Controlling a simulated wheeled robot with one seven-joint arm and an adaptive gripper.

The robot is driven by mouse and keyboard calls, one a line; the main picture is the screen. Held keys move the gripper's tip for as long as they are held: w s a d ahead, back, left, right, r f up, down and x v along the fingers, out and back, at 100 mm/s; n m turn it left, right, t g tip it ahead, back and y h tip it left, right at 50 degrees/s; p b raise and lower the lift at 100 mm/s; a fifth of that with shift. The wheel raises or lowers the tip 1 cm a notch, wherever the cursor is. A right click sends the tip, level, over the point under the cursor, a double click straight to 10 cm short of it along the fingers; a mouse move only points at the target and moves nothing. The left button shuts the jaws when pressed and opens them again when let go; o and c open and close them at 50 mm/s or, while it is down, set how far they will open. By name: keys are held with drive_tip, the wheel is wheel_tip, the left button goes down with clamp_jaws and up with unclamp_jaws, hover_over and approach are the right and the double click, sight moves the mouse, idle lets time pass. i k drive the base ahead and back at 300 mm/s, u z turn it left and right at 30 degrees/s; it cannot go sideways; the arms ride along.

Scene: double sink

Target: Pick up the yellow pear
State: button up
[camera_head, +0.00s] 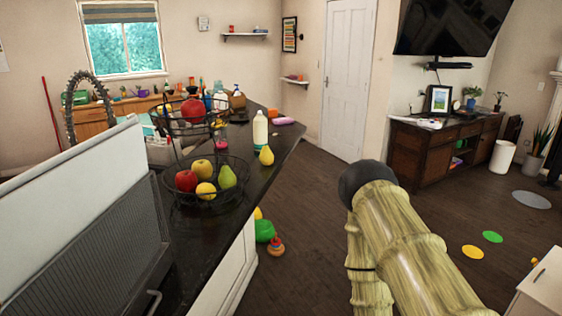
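The yellow pear (266,156) stands on the dark countertop (262,180), near its right edge and just in front of a white bottle (260,131). Nothing covers it from this view. My arm shows at the lower right, over the floor and well to the right of the pear. Its yellowish links rise to a dark rounded part. I cannot make out any gripper fingers, and nothing of mine touches the pear.
A black two-tier wire basket (240,190) stands left of the pear, holding a red apple (186,181), a green pear (228,177) and other fruit. A pink object (283,121) lies farther back. The floor right of the counter is mostly open, with toys (265,231) beside the cabinet.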

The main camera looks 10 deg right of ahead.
sight(266, 157)
drive_tip(key=z, duration=1.8)
drive_tip(key=i, duration=2)
drive_tip(key=u, duration=3)
